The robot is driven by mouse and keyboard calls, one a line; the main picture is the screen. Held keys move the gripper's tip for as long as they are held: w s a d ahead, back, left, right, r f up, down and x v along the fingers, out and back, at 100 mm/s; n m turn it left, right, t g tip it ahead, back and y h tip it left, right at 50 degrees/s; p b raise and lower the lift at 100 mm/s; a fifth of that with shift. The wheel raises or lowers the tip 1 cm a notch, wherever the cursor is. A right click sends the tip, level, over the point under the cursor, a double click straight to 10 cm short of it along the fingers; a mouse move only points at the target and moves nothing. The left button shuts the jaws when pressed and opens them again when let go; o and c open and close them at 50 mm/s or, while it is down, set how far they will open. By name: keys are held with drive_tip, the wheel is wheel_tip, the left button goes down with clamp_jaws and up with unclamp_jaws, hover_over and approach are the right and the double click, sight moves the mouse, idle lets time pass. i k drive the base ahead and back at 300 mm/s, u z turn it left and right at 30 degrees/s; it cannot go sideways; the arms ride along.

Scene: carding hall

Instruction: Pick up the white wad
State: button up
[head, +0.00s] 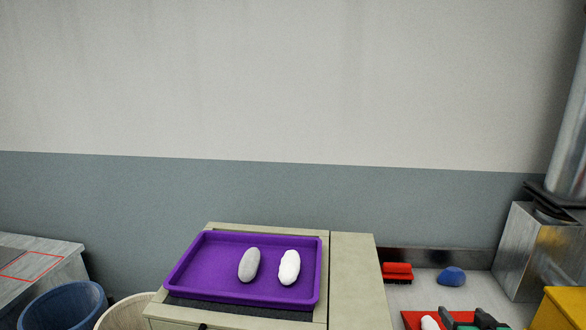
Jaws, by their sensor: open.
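A bright white, oval wad (289,267) lies in the purple tray (205,290), right of its middle. A light grey wad (249,265) of like shape lies just to its left, with a narrow gap between them. The tray stands on a beige cabinet top. My gripper (464,314) seems to be the pair of dark fingers at the bottom right edge, parted and apart from both wads. A green patch shows between them. The rest of the gripper is cut off by the frame.
A red tray (410,319) with another white piece (429,323) is at the bottom right. Behind it lie a red block (397,272) and a blue lump (452,276). A metal box with a pipe (525,255) and a yellow bin (562,310) stand at right. A blue bin (62,306) stands at left.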

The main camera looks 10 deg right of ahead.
sight(289, 269)
drive_tip(key=k, duration=0.95)
drive_tip(key=u, duration=0.05)
